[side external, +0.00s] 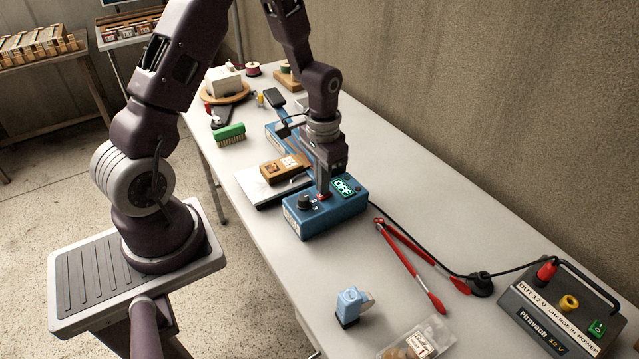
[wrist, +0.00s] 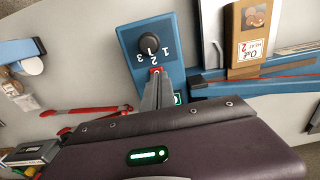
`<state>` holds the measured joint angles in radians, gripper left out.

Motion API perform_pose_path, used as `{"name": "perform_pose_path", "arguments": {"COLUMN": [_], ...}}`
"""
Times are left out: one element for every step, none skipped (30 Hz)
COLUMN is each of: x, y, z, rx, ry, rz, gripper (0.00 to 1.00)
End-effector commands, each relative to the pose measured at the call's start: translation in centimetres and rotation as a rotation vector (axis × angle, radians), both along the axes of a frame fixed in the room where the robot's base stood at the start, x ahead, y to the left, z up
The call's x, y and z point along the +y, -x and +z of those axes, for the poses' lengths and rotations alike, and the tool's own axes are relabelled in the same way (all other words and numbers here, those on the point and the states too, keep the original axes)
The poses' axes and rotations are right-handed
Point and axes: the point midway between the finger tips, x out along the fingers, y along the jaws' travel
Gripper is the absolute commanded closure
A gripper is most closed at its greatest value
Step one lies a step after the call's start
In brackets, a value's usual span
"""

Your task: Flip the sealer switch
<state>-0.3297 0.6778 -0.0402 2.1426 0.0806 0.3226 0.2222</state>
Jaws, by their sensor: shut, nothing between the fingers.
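A brown packet (side external: 284,167) lies by the sealer's blue bar. Red tongs (side external: 410,262) and a black cable lie to the right. A power box (side external: 560,315) stands at the front right, a blue-grey dispenser (side external: 351,305) nearer the front. A green brush (side external: 229,132) lies behind.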

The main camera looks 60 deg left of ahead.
Motion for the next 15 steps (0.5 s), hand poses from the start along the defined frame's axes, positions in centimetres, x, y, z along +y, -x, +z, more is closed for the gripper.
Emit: {"name": "perform_pose_path", "arguments": {"x": [0.0, 0.0, 0.0, 0.0, 0.0, 0.0, 0.0, 0.0, 0.0, 0.0, 0.0, 0.0, 0.0, 0.0, 0.0], "y": [0.0, 0.0, 0.0, 0.0, 0.0, 0.0, 0.0, 0.1, 0.1, 0.2, 0.3, 0.5, 0.6, 0.7, 0.9], "z": [0.0, 0.0, 0.0, 0.0, 0.0, 0.2, 0.4, 0.7, 1.3, 1.8, 2.5, 3.4, 4.2, 4.9, 5.9], "rx": [0.000, 0.000, 0.000, 0.000, 0.000, -0.001, -0.001, -0.002, -0.003, -0.004, -0.005, -0.006, -0.006, -0.006, -0.006], "ry": [0.000, 0.000, 0.000, 0.000, 0.000, 0.000, 0.000, 0.000, -0.001, -0.001, -0.001, -0.002, -0.002, -0.002, -0.002], "rz": [0.000, 0.000, 0.000, 0.000, 0.000, 0.000, 0.000, 0.000, 0.000, 0.000, 0.000, 0.000, 0.000, 0.001, 0.002], "gripper": [1.00, 1.00, 1.00, 1.00, 1.00, 1.00, 1.00, 1.00, 1.00, 1.00, 1.00, 1.00, 1.00, 1.00, 1.00]}}
